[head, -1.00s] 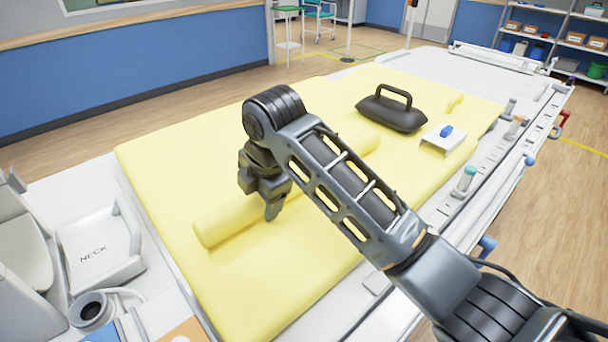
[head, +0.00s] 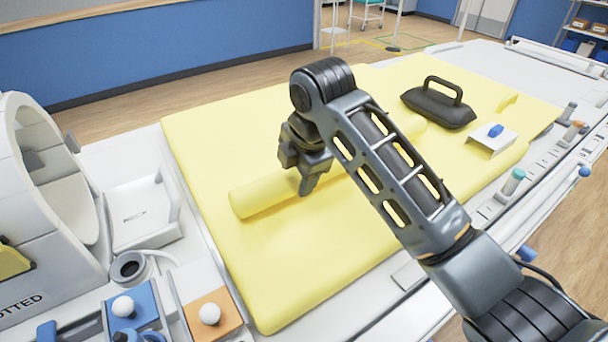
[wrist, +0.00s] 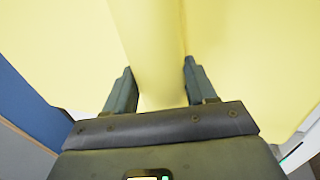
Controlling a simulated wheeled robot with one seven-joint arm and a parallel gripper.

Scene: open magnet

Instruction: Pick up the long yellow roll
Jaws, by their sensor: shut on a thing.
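The long yellow roll (head: 262,191) lies across the yellow mat (head: 275,290), slanting from lower left to upper right in the head view. My gripper (head: 306,180) is around the roll near its middle, pointing down. In the wrist view the roll (wrist: 150,50) passes between the two fingers of my gripper (wrist: 157,88), one on each side. The gripper is shut on the roll. My arm hides part of the roll. I cannot tell whether the roll is touching the mat or slightly above it.
A white ring-shaped coil (head: 50,165) stands at left. Blue (head: 133,308) and orange (head: 215,312) trays with white balls lie at front left.

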